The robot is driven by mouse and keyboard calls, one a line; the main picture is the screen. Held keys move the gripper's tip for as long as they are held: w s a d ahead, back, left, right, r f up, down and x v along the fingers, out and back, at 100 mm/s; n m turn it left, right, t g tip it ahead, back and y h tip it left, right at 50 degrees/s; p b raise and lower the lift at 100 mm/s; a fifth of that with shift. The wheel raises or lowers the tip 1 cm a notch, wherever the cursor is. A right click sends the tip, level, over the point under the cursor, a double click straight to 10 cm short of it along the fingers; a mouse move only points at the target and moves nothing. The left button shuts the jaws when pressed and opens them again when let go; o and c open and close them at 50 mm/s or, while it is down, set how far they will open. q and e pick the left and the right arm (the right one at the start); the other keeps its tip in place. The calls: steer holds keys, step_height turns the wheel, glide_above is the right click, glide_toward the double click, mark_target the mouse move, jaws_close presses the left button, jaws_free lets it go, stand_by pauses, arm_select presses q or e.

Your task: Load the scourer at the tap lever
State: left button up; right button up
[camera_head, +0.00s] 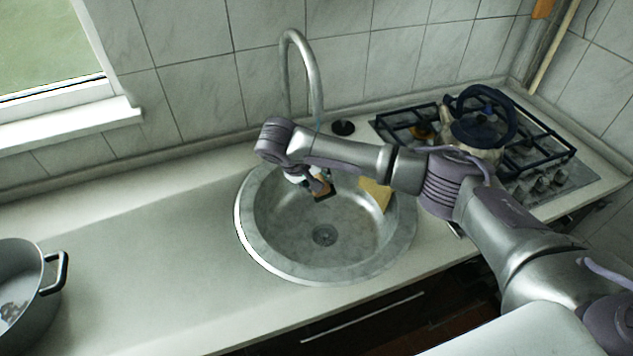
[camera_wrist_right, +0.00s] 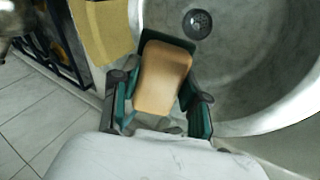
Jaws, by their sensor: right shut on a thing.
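The scourer (camera_wrist_right: 163,78) is a tan sponge block with a dark green pad. In the right wrist view it sits between the fingers of my right gripper (camera_wrist_right: 160,104), which is shut on it. In the head view the scourer (camera_head: 321,188) shows small below my right wrist, over the back part of the round metal sink (camera_head: 262,240). The tall curved tap (camera_head: 316,82) rises behind the sink. Its base is hidden behind my right arm, and I cannot make out the lever. My left gripper is not in view.
A yellow cloth (camera_head: 376,194) hangs at the sink's right side. A kettle (camera_head: 478,132) stands on the gas hob (camera_head: 550,178) at right. A grey pot (camera_head: 38,298) stands at far left. The counter (camera_head: 150,235) left of the sink is clear.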

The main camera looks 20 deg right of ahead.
stand_by(0.3)
steer(key=shift+s+a+r+p, duration=0.15)
steer(key=shift+s+a+p, duration=0.2)
steer(key=shift+p, duration=0.35)
steer(key=shift+s+a+p, duration=0.2)
steer(key=shift+s+p, duration=0.45)
steer(key=shift+s, duration=0.05)
steer(key=s+a+p, duration=0.1)
steer(key=s+p, duration=0.2)
steer(key=s+a+p, duration=0.1)
steer(key=s, duration=0.1)
steer(key=shift+a+p, duration=0.3)
steer(key=shift+a, duration=0.05)
